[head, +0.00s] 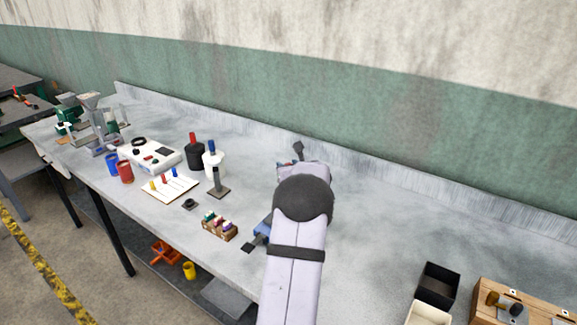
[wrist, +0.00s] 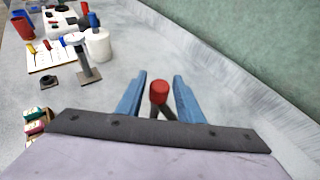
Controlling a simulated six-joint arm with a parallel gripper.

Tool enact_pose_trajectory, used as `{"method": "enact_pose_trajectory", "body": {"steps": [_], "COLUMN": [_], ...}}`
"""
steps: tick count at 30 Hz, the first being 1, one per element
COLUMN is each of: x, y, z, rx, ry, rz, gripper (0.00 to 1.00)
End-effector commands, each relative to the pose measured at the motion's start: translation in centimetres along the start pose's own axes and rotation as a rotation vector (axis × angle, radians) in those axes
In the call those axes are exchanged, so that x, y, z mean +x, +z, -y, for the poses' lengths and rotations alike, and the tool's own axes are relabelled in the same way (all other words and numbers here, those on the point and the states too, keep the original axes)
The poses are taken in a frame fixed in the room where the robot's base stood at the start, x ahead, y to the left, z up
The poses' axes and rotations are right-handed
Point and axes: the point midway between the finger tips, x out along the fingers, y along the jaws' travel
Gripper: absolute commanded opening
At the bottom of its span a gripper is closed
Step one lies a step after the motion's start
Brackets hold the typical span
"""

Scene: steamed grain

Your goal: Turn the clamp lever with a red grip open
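The red grip (wrist: 159,92) of the clamp lever shows in the wrist view, on top of a dark lever arm (wrist: 168,112). My gripper (wrist: 160,78) is open, with one blue finger on each side of the red grip. A gap shows between the grip and each finger, so it does not appear to be held. The lower part of the lever is hidden behind the dark edge of my gripper. In the head view my arm covers the red grip and most of the clamp.
A white pot (head: 213,163) and a black pot (head: 195,156) stand behind. A black box (head: 437,284) and a wooden box (head: 520,305) are at right. The back wall is close.

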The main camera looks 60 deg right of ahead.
Motion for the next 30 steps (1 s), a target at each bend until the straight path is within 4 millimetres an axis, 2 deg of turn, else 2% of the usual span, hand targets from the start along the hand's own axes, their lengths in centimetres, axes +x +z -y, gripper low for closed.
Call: {"method": "enact_pose_trajectory", "body": {"steps": [1, 3, 4, 16, 30], "x": [-0.01, -0.02, -0.02, -0.15, -0.1], "y": [0.0, 0.0, 0.01, 0.23, 0.13], "z": [0.0, 0.0, 0.0, 0.1, 0.11], "rx": [0.0, 0.0, 0.0, -0.02, -0.121], "ry": [0.0, 0.0, 0.0, 0.049, 0.293], "rz": [0.0, 0.0, 0.0, -0.002, 0.0], "gripper": [0.2, 0.03, 0.0, 0.0, 0.0]}}
